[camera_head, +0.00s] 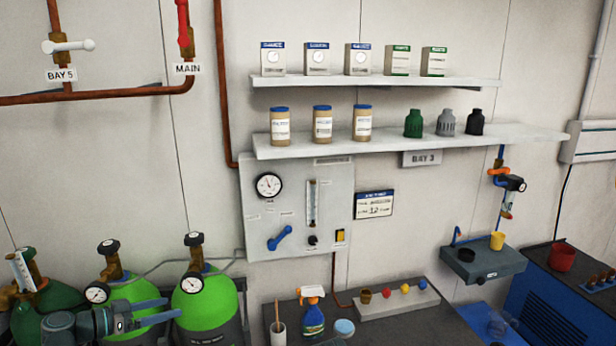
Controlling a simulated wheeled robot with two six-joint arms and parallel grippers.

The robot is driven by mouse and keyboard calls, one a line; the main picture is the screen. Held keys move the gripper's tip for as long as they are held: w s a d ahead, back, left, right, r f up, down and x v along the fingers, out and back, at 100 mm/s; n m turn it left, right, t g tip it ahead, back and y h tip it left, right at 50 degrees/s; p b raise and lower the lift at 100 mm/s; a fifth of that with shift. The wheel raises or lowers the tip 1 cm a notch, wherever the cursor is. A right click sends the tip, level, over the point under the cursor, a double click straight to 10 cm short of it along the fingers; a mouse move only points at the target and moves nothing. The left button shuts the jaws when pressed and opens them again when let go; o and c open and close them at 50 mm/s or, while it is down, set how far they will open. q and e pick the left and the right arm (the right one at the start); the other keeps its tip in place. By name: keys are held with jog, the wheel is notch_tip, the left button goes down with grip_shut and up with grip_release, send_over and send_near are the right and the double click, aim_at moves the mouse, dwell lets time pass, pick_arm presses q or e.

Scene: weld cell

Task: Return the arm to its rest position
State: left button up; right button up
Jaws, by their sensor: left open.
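My left arm comes in at the lower left, with its gripper (172,308) pointing right in front of the green gas cylinders. Its two blue fingers are apart with nothing visible between them. A bright green cylinder (207,305) with a gauge stands behind and to the right of the fingertips. Another green cylinder (124,291) is partly hidden behind the gripper. My right gripper is not in view.
A dark bench (385,328) at the bottom holds a spray bottle (313,318), a cup with a stick (278,333) and a rack (398,304) with coloured caps. A wall panel (295,200) and two loaded shelves are above. The wall above the cylinders is open.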

pick_arm(q)
jog(key=s+d+f+g+y+b, duration=0.1)
jog(key=d+f+g, duration=0.25)
jog(key=d, duration=0.35)
jog(key=s+d+f+g+b, duration=0.1)
jog(key=d+f+g, duration=0.1)
jog(key=d+f, duration=0.45)
jog(key=s+d+f+n+g+y+b, duration=0.1)
jog(key=s+d+f+g+y, duration=0.1)
jog(key=s+d+f+y, duration=0.3)
jog(key=s+d+f+n+g+y+b, duration=0.1)
jog(key=s+d+f+g+y+b, duration=0.1)
jog(key=s+d+f+y, duration=0.4)
jog(key=s+d+g, duration=0.1)
jog(key=s+d, duration=0.4)
jog(key=d, duration=0.1)
jog(key=shift+d+n, duration=0.15)
jog(key=shift+n, duration=0.15)
